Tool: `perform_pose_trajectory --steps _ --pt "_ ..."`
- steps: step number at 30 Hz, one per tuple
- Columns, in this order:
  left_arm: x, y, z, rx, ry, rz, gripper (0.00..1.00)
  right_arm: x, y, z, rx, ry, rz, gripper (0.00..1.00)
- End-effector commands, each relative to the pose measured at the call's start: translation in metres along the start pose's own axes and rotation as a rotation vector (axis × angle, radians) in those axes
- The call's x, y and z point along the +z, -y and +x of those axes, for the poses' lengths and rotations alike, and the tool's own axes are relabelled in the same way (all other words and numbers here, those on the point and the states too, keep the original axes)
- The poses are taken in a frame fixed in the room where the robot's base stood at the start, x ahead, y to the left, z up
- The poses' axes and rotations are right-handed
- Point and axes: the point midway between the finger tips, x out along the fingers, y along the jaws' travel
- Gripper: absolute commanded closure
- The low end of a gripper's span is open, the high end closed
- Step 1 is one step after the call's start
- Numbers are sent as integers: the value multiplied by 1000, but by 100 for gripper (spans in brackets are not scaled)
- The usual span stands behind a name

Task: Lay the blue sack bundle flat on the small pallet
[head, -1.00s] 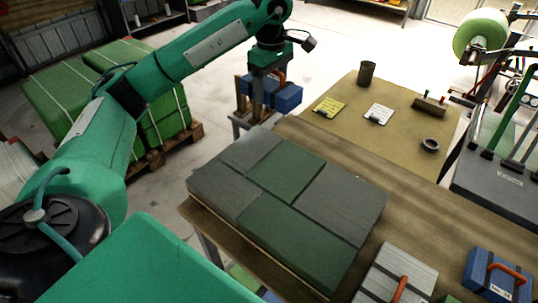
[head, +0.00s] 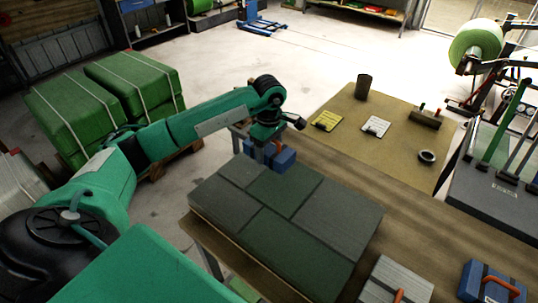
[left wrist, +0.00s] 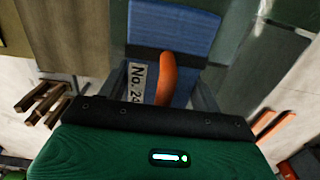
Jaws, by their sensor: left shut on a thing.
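My left gripper (head: 266,150) is shut on the orange handle of the blue sack bundle (head: 284,160). The bundle hangs by the far left edge of a broad layer of grey and dark green slabs (head: 290,215). In the left wrist view the blue bundle (left wrist: 178,22) shows a dark band, a white number tag and the orange handle (left wrist: 167,75) between the fingers. In the head view the arm and gripper partly hide the bundle. I cannot make out the small pallet for certain; a brown wooden edge (head: 235,262) shows under the slabs. My right gripper is not in view.
A second blue bundle (head: 478,282) and a grey one (head: 388,287) with orange handles are at the lower right. The table behind holds a dark cup (head: 363,87), yellow and white cards, and a dark ring (head: 426,157). Strapped green bales (head: 70,115) stand on the left.

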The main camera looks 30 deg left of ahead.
Motion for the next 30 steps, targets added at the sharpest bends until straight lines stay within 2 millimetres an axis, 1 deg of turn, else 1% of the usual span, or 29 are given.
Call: perform_pose_trajectory --steps 4,9,10,17,20,21,23,24,30 --pt "0 1 12 -1 0 -1 60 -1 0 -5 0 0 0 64" --pt "0 1 35 -3 0 -1 60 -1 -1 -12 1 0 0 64" --pt "0 0 37 -1 0 -1 60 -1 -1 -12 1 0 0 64" --pt "0 0 39 1 0 0 60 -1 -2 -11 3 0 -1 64" --pt "0 0 42 1 -1 0 60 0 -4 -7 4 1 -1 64" --pt "0 0 43 1 -1 0 33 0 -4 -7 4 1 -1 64" --pt "0 0 41 1 -1 0 21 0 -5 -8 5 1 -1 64" --pt "0 0 41 1 -1 0 13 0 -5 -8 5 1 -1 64" --pt "0 0 41 1 -1 0 13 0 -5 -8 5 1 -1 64"
